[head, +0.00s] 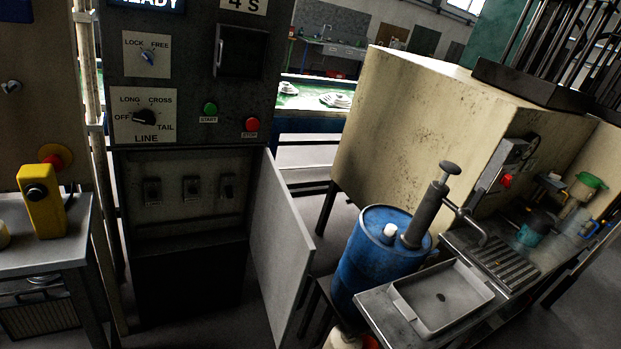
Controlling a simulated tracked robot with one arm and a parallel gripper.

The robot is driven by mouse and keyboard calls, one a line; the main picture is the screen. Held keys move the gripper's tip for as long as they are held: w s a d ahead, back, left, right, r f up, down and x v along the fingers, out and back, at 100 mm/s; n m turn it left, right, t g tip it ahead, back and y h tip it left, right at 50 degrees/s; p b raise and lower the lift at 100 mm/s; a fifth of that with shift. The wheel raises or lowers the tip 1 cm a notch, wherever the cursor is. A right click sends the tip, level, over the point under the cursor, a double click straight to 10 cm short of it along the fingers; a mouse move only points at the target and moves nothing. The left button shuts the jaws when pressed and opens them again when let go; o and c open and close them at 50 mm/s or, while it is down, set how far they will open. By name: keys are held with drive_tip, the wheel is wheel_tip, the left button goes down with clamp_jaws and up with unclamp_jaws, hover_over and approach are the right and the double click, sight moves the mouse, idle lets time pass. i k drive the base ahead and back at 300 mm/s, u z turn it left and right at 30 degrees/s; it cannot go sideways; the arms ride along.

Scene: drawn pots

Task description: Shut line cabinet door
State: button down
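The line cabinet (193,100) is a dark upright panel left of centre, marked LINE on its selector plate. Its lower compartment is uncovered and shows a row of three dark switches (190,189). The cabinet door (283,245) is a pale grey flat panel at the right edge of that compartment. It stands swung open, turned outward towards the right. Its inner latch or handle, if any, cannot be made out. My gripper is not in view.
A blue drum (375,262) with a hand pump (431,205) stands right of the door, beside a metal sink tray (443,297). A grey bench with a yellow button box (41,201) is at the left. Dark floor shows before the cabinet.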

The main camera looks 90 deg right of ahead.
sight(282, 247)
drive_tip(key=u, duration=0.05)
drive_tip(key=k, duration=1.95)
drive_tip(key=z, duration=1.3)
drive_tip(key=i, duration=1)
drive_tip(key=u, duration=0.05)
